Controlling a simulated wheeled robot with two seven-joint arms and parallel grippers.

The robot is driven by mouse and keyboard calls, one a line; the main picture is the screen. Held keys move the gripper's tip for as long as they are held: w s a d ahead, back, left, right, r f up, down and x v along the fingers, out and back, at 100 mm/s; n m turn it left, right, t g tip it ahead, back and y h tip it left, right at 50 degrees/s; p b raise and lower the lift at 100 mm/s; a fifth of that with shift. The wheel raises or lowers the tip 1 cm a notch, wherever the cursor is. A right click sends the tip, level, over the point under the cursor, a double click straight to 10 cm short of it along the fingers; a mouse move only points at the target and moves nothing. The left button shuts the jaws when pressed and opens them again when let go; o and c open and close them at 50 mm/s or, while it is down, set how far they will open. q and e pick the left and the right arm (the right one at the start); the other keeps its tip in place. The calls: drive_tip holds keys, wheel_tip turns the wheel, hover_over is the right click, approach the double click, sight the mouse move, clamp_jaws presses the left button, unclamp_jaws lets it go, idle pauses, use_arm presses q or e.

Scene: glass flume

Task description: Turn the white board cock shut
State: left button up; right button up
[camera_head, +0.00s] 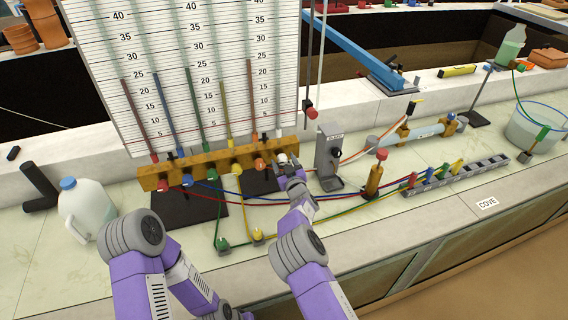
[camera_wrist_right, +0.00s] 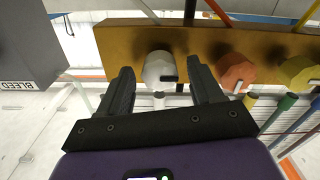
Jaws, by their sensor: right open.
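The white board cock (camera_head: 282,158) is the rightmost one on the ochre manifold bar (camera_head: 222,161) below the scale board. In the right wrist view the white cock (camera_wrist_right: 158,67) is a rounded knob with a small dark mark on its right side. My right gripper (camera_head: 291,170) is at the cock in the head view, partly covering the bar's end. In the wrist view its two fingers (camera_wrist_right: 160,72) are open, one on either side of the knob, with gaps between. My left arm shows at lower left, but its gripper is out of view.
An orange cock (camera_wrist_right: 236,70) and a yellow cock (camera_wrist_right: 298,70) sit beside the white one. The grey bleed stand (camera_head: 328,152) is close on the right. Coloured tubes (camera_head: 335,200) cross the bench in front. A jug (camera_head: 86,208) stands at left.

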drive_tip(key=c, duration=1)
drive_tip(key=shift+c, duration=0.2)
drive_tip(key=shift+w+d+m+b, duration=0.1)
drive_tip(key=shift+m+b, duration=0.9)
drive_tip(key=shift+b, duration=0.1)
drive_tip(key=m+b, duration=1.1)
drive_tip(key=b, duration=0.1)
drive_tip(key=shift+f+m+b, duration=0.2)
drive_tip(key=shift+m+b, duration=0.15)
drive_tip(key=shift+m, duration=0.05)
drive_tip(key=m+b, duration=0.2)
drive_tip(key=shift+m+b, duration=0.3)
drive_tip(key=shift+m, duration=0.1)
drive_tip(key=shift+r+m+b, duration=0.1)
drive_tip(key=shift+m+b, duration=0.4)
drive_tip(key=shift+m, duration=0.1)
